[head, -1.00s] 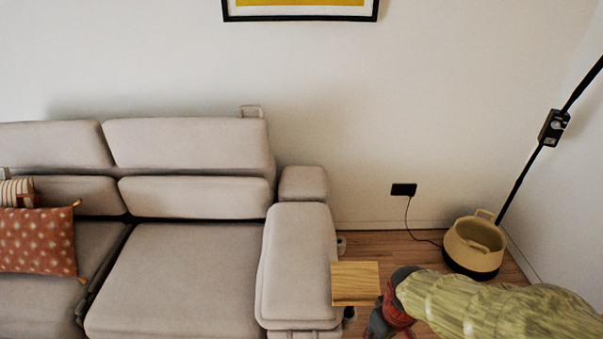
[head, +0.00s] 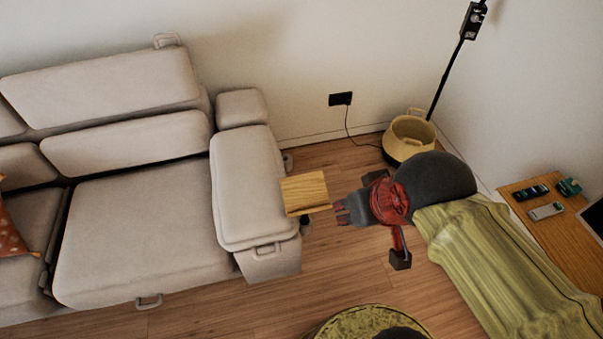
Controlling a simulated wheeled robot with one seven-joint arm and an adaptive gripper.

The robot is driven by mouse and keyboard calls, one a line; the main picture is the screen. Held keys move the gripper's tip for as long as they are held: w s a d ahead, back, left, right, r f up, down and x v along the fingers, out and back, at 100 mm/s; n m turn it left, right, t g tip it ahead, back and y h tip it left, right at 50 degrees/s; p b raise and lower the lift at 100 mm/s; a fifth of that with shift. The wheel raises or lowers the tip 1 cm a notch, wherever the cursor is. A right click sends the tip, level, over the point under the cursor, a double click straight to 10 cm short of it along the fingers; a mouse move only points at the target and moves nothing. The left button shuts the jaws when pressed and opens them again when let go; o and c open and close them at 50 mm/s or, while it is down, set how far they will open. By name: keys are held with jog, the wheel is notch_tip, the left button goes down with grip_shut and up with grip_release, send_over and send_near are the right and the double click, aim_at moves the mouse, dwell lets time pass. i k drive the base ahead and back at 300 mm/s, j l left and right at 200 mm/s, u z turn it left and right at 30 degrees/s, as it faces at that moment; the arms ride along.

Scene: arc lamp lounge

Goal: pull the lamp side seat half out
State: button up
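The grey sofa's lamp side seat (head: 150,225) is the right-hand seat cushion, beside the armrest (head: 245,190). A small pull handle (head: 148,301) shows low on its front edge.
The wooden side shelf (head: 305,193) lies between armrest and gripper. A basket (head: 408,137) and the lamp pole (head: 447,75) stand in the corner. A wooden table (head: 530,212) is at right, a round green pouf-like thing (head: 368,321) at the bottom. Floor before the sofa is clear.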

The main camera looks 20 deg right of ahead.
aim_at(136, 235)
jog(key=u, duration=1.85)
